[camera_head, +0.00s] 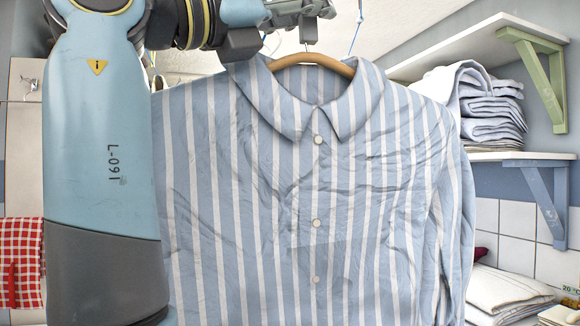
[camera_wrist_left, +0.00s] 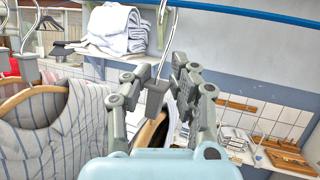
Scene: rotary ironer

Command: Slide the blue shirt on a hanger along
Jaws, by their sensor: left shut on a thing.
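The blue shirt (camera_head: 330,190), with white stripes, a collar and buttons, hangs facing me in the head view. Its wooden hanger (camera_head: 322,62) shows in the collar, and the thin hook rises from it. My left gripper (camera_head: 308,30) is at the top of the picture, right at this hook. In the left wrist view the left gripper's fingers (camera_wrist_left: 163,95) are closed around the hanger's hook, with a wooden hanger (camera_wrist_left: 150,132) below and between them. The fingers partly hide the hook and shirt there. My right gripper is in neither view.
Another pinstriped shirt (camera_wrist_left: 50,135) hangs on a wooden hanger at the left in the wrist view. Folded white linen (camera_head: 485,105) lies on a wall shelf (camera_head: 530,156) at the right. A red checked cloth (camera_head: 25,262) hangs at the far left.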

